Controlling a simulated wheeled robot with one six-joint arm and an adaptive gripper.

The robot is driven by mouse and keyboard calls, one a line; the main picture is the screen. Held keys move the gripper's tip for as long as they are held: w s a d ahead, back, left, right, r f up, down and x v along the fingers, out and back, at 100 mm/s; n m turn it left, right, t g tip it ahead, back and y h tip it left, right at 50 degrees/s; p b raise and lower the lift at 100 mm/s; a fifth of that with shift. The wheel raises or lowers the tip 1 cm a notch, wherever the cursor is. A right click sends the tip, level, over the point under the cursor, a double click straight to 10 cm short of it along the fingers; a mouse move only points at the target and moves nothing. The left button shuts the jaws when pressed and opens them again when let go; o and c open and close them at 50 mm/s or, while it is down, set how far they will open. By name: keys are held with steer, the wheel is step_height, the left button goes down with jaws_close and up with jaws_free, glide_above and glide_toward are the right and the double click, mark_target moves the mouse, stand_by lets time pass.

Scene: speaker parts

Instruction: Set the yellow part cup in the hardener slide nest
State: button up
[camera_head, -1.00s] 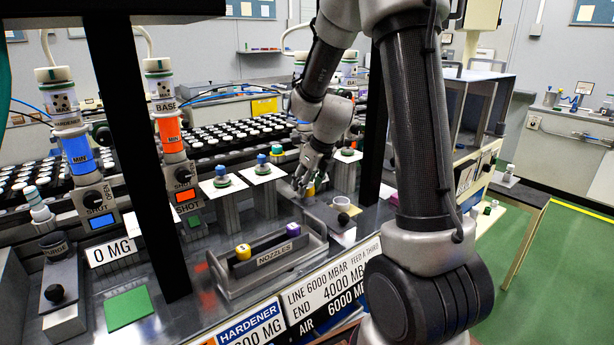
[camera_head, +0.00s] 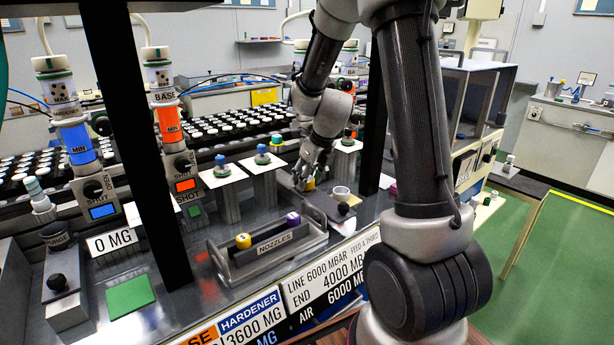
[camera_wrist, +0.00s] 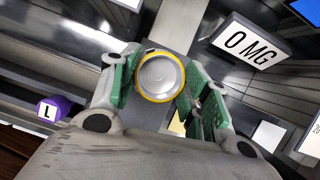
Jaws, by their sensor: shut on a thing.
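The yellow part cup (camera_wrist: 160,77) shows from above in the wrist view as a round grey-white cup with a yellow rim. My gripper (camera_wrist: 159,84) is shut on it, with green finger pads on both sides. In the head view only a bit of yellow (camera_head: 310,185) shows at the fingertips of my gripper (camera_head: 306,180). It is just left of a grey slide plate (camera_head: 328,207) with a black knob and a pale clear cup (camera_head: 341,192). I cannot tell whether this plate is the hardener slide, or whether the held cup touches anything.
A nozzle tray (camera_head: 276,244) with a yellow and a purple nozzle (camera_head: 293,219) stands in front of my gripper. White-topped posts (camera_head: 262,162) with blue-topped parts stand behind left. A black upright (camera_head: 376,120) is close on the right. The 0 MG sign (camera_head: 112,242) is farther left.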

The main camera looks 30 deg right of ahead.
steer(key=shift+f, duration=0.3)
steer(key=o, duration=1.2)
steer(key=shift+o, duration=0.2)
steer(key=v, duration=1.2)
